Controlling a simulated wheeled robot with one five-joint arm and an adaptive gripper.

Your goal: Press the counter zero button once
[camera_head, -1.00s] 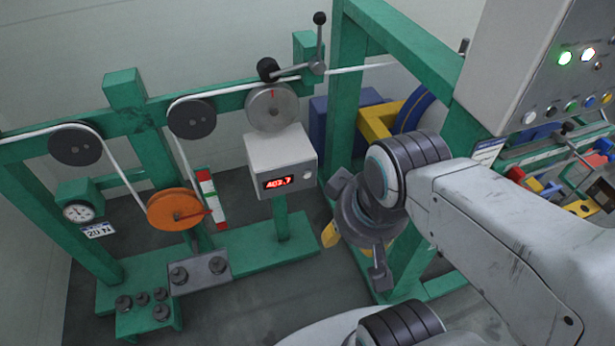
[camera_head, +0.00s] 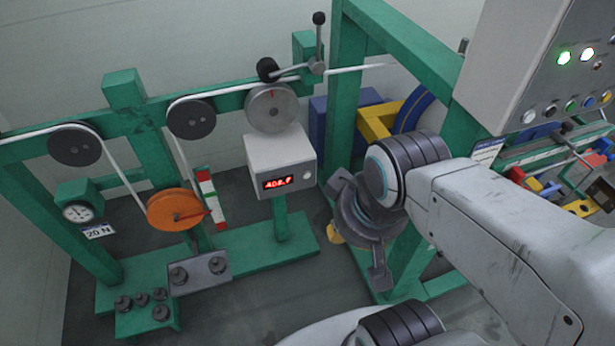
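The counter is a pale grey box (camera_head: 280,152) on a green post, left of my arm. Its front has a red lit display (camera_head: 278,183), whose digits are partly unclear. A small round pale button (camera_head: 307,176) sits on the front, right of the display; I take it to be the zero button. My gripper (camera_head: 354,228) is dark grey, to the right of and lower in the picture than the button, with a visible gap between them. My wrist partly hides it, and its finger opening cannot be made out. I see nothing held in it.
A grey measuring wheel (camera_head: 271,107) and a black-knobbed lever (camera_head: 318,45) stand above the counter. An orange pulley (camera_head: 175,209) is at left. A green frame post (camera_head: 345,90) rises behind my arm. A control panel (camera_head: 560,75) is at upper right.

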